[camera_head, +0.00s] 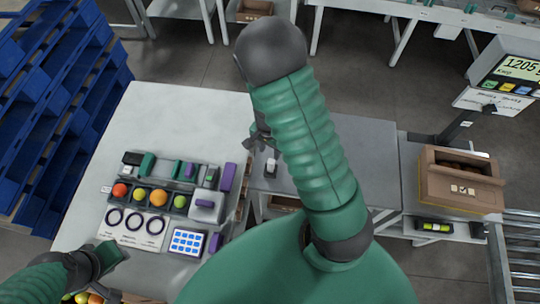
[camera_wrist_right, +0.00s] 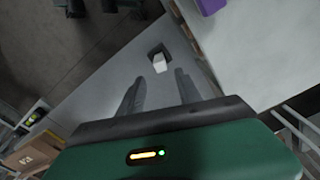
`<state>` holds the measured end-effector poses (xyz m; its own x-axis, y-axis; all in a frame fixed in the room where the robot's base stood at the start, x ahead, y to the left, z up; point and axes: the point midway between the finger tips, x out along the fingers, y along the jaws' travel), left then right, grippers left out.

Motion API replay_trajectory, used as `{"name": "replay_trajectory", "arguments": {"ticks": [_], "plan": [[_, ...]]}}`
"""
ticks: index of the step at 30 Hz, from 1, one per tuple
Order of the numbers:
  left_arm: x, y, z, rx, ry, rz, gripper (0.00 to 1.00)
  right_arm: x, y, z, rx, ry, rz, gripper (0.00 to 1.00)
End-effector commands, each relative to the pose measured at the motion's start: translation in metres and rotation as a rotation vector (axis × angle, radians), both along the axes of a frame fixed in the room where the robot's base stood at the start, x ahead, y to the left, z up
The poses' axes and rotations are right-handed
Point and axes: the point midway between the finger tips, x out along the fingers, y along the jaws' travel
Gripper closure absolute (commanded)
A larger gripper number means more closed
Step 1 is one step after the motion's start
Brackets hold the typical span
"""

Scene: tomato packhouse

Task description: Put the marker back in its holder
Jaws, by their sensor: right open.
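A small upright white piece (camera_head: 270,167) with a dark part stands on the grey table beside my right arm. In the right wrist view it is a white block (camera_wrist_right: 160,61) against a dark square, just beyond the fingertips. I cannot tell whether it is the marker, its holder or both. My right gripper (camera_wrist_right: 160,76) is open and empty, its two fingers apart and pointing at this piece. In the head view the right gripper (camera_head: 258,136) is mostly hidden behind my arm. My left gripper (camera_head: 112,256) is low at the left, over the pale table's front edge; its jaws are unclear.
The pale table (camera_head: 180,115) holds a tray of tomatoes (camera_head: 140,195), a ring card (camera_head: 133,228), a blue-square pad (camera_head: 187,241) and purple blocks (camera_head: 228,177). A cardboard box (camera_head: 458,205) and scale display (camera_head: 515,70) are at right. The grey table (camera_head: 375,150) is largely clear.

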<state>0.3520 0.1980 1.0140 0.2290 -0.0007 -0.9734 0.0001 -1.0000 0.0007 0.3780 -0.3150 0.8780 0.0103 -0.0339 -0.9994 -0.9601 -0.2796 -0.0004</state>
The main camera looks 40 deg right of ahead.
Motion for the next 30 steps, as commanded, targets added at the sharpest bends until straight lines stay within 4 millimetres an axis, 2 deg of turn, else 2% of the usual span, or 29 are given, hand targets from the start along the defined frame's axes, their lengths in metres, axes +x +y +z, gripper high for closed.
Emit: {"name": "replay_trajectory", "arguments": {"ticks": [2, 5, 10, 12, 15, 18, 30], "plan": [[0.000, 0.000, 0.001, 0.000, 0.000, 0.000, 0.70, 0.001, 0.002, 0.009, 0.001, -0.003, 0.011, 0.59], [0.000, 0.000, 0.002, 0.000, 0.000, 0.000, 0.70, 0.004, 0.023, 0.032, 0.016, -0.031, 0.165, 0.59], [0.000, 0.000, 0.001, 0.000, 0.000, 0.000, 0.70, -0.008, 0.088, 0.099, -0.015, -0.126, 0.794, 0.59], [0.000, 0.000, 0.001, 0.000, 0.000, 0.000, 0.70, -0.017, 0.105, 0.119, -0.059, -0.152, 1.028, 0.59], [0.000, 0.000, 0.001, 0.000, 0.000, 0.000, 0.70, -0.026, 0.116, 0.134, -0.112, -0.166, 1.234, 0.59], [0.000, 0.000, 0.001, 0.000, 0.000, 0.000, 0.70, -0.028, 0.119, 0.138, -0.129, -0.166, 1.294, 0.59], [0.000, 0.000, 0.001, 0.000, 0.000, 0.000, 0.70, -0.027, 0.119, 0.137, -0.127, -0.166, 1.288, 0.59]]}}
